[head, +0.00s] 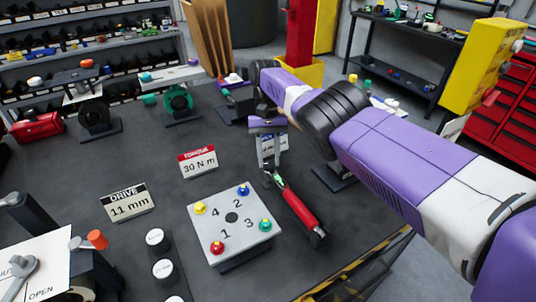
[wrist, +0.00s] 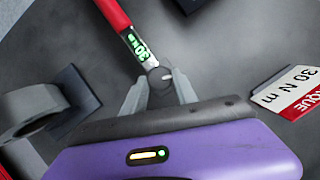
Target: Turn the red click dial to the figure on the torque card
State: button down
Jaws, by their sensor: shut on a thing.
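The torque card (head: 198,162) has a red top band and reads 30 N m; it also shows in the wrist view (wrist: 297,92). A wrench with a red handle (head: 300,210) lies on the dark bench, and its handle (wrist: 113,12) enters the wrist view from the top. A small green display (wrist: 137,45) on its neck shows digits that look like 30, though turned and small. At its near end is a round dark grey dial (wrist: 160,77) with a white mark; I see no red on it. My gripper (head: 271,168) is shut on this dial, one finger each side.
A drive card (head: 128,203) reads 11 mm. A grey plate (head: 225,245) with numbers and coloured bolts stands left of the wrench handle. Black sockets (head: 160,240) stand further left. A grey ring-shaped fixture (wrist: 30,110) is left of my gripper in the wrist view.

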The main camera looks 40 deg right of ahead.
jog(key=shift+r+m+t+p, duration=0.1)
jog(key=shift+m+t+p, duration=0.25)
jog(key=shift+m, duration=0.25)
jog(key=c, duration=1)
grip_release()
jog(key=shift+o, duration=0.2)
jog(key=shift+r, duration=0.1)
jog(key=p+v, duration=0.6)
jog(key=v, duration=0.1)
jog(key=shift+d+r+p, duration=0.2)
jog(key=shift+p, duration=0.2)
jog(key=shift+w, duration=0.15)
